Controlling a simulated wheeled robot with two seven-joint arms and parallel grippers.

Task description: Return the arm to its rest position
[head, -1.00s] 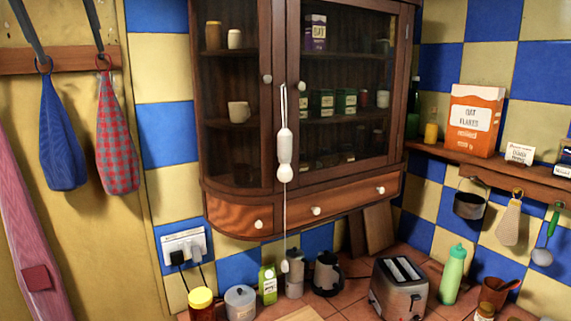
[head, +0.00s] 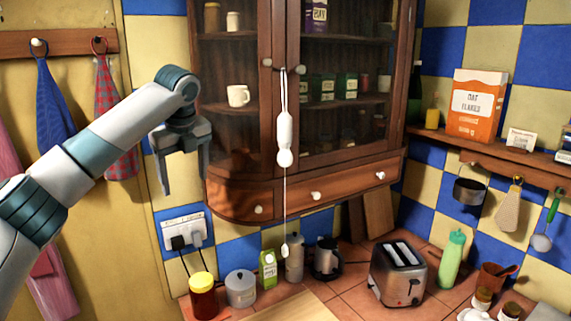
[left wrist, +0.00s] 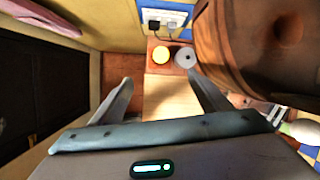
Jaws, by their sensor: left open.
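My left arm comes in from the left in the head view. Its gripper (head: 184,190) hangs with the fingers pointing down, in front of the wall and at the left end of the wooden wall cabinet (head: 232,196). The fingers are apart and nothing is between them. In the left wrist view the gripper (left wrist: 163,82) shows its two fingers spread, with the counter far below between them. The cabinet's rounded underside (left wrist: 225,50) is close on the right there. My right gripper is in neither view.
Below stand a jar with a yellow lid (head: 203,295), a grey canister (head: 241,288) and a toaster (head: 398,273). A socket (head: 184,232) with plugs is on the wall. A white pull cord (head: 285,140) hangs before the cabinet. Cloths (head: 56,105) hang behind my arm.

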